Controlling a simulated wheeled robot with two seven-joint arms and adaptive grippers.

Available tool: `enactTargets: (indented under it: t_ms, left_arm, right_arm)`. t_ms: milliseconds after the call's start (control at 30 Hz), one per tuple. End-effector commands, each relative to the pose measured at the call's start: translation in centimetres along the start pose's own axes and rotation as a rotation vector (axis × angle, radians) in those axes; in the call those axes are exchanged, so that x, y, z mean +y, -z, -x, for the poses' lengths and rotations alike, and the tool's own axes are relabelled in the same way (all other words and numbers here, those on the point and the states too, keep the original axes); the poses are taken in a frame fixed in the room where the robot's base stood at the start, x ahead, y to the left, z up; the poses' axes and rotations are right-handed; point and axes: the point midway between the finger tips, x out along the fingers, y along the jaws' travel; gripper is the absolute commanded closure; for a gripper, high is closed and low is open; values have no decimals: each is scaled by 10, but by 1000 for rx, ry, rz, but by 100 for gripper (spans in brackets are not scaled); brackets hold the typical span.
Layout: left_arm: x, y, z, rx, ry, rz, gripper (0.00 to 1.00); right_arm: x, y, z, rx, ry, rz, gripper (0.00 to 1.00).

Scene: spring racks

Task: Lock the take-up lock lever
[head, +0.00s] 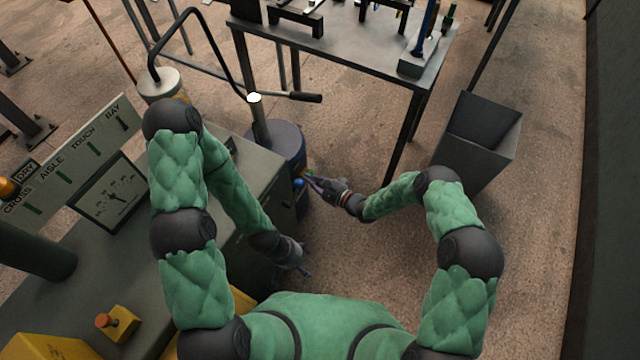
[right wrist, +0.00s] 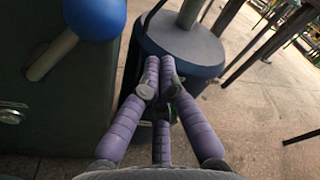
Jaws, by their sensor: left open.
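A lever with a blue ball knob (right wrist: 95,18) and a pale shaft (right wrist: 52,56) sticks out from the side of the dark green cabinet, at the upper left of the right wrist view. The knob shows small in the head view (head: 299,183). My right gripper (head: 310,178) is close beside the knob, to its right. In the right wrist view its purple fingers (right wrist: 160,70) meet at the tips with nothing visible between them, and they are apart from the knob. My left gripper (head: 303,270) is open and low beside the cabinet's near side; its fingertips are small and dark here.
A blue-grey drum (right wrist: 180,45) with a post stands just beyond my right fingers. The green cabinet (head: 245,235) is on the left. A workbench (head: 340,52) stands at the back and a grey bin (head: 470,155) at the right. The floor between is clear.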

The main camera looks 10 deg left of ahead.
Motion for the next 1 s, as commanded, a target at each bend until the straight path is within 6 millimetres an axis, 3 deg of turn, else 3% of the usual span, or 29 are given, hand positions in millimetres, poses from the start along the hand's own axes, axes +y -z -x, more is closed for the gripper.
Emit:
enactTargets:
  t_ms: [300, 1000]
  left_arm:
    - [0, 0, 2, 1, 0, 0, 28]
    - [1, 0, 2, 1, 0, 0, 28]
  right_arm:
    - [-2, -26, 10, 1, 2, 1, 100]
    - [-3, -33, 12, 1, 7, 44, 100]
